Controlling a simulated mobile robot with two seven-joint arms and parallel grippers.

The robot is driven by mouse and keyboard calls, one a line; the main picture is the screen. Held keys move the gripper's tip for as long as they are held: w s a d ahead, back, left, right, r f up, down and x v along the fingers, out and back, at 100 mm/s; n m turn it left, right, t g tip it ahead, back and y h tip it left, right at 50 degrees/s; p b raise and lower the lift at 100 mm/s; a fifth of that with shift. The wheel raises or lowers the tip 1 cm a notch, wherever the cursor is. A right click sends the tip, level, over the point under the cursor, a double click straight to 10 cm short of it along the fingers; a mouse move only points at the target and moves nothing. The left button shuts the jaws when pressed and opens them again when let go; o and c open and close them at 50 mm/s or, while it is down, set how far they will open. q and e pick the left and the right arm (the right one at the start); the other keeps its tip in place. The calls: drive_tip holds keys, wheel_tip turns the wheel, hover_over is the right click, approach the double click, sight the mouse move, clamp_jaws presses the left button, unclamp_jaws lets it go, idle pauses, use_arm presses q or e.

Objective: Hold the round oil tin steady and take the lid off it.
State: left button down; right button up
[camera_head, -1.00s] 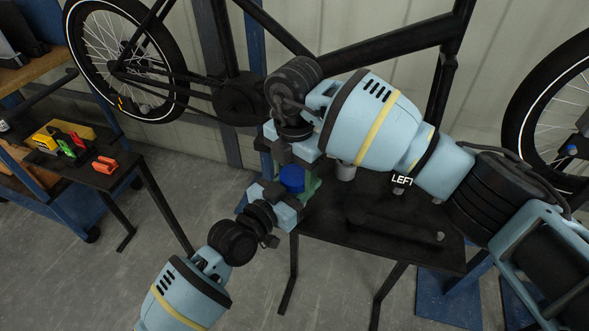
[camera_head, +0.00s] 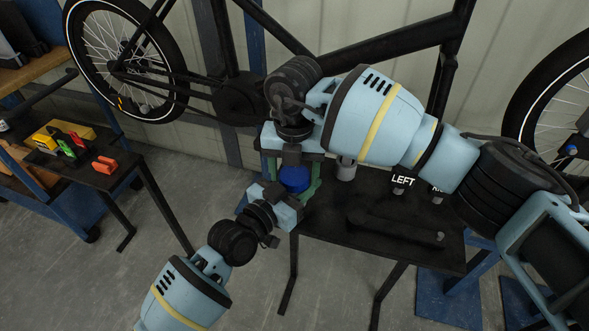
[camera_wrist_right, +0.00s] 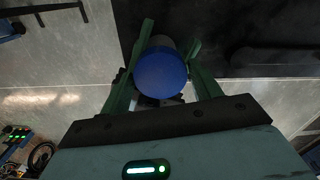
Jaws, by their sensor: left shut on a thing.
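The round oil tin shows mainly as its blue lid (camera_head: 295,179), at the left end of the black table. The lid also fills the middle of the right wrist view (camera_wrist_right: 161,73). Most of the tin's body is hidden under the lid and by the grippers. My left gripper (camera_head: 283,195) comes from the lower left and is shut on the tin; its fingertips are mostly hidden. My right gripper (camera_head: 299,180) reaches down from above. Its green fingers (camera_wrist_right: 168,45) stand apart on either side of the lid, and it looks open.
The black table (camera_head: 330,235) holds a grey cylinder (camera_head: 346,171) and a long dark part (camera_head: 395,226) to the right. A bicycle (camera_head: 240,95) stands behind. Another bench with orange, green and yellow items (camera_head: 105,165) is at left.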

drive_tip(key=o, duration=0.3)
drive_tip(key=shift+r, duration=0.1)
drive_tip(key=shift+r, duration=2.2)
drive_tip(key=shift+c, duration=0.3)
drive_tip(key=shift+r+m, duration=1.1)
drive_tip(key=shift+r, duration=0.6)
drive_tip(key=shift+f, duration=4)
drive_tip(key=shift+c, duration=0.3)
